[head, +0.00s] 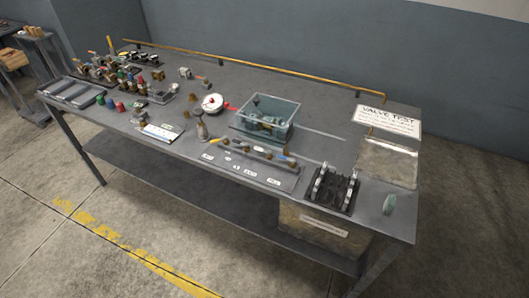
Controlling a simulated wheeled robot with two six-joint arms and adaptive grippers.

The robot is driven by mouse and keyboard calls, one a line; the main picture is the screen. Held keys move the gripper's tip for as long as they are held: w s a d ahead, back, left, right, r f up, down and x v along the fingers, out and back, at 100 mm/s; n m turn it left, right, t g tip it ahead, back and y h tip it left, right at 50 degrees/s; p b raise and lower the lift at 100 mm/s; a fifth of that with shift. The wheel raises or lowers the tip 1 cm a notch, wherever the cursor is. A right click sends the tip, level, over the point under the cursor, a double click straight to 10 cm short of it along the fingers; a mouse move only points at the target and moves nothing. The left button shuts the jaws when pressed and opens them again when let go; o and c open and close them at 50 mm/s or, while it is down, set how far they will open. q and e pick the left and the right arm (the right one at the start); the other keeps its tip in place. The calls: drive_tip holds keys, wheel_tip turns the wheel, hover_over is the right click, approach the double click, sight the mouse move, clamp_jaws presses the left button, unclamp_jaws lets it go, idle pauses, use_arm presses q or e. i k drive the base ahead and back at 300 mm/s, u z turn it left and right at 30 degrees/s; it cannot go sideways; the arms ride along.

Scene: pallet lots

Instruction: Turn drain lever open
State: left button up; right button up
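The workbench (330,140) is seen from above at some distance. A clear teal-tinted tank (290,109) with grey parts inside stands near its middle. A round white gauge-like piece (212,103) with a short red handle (230,107) is left of the tank. A row of small brass fittings (262,152), with some blue and pale parts, lies in front of the tank. I cannot tell which small part is the drain lever, or whether it is open or shut. Neither of my grippers is in view.
Valves and trays crowd the left end. A brass pipe (250,60) runs along the back.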

sight(226, 137)
drive_tip(key=z, duration=0.9)
drive_tip(key=i, duration=0.85)
drive_tip(key=u, duration=0.55)
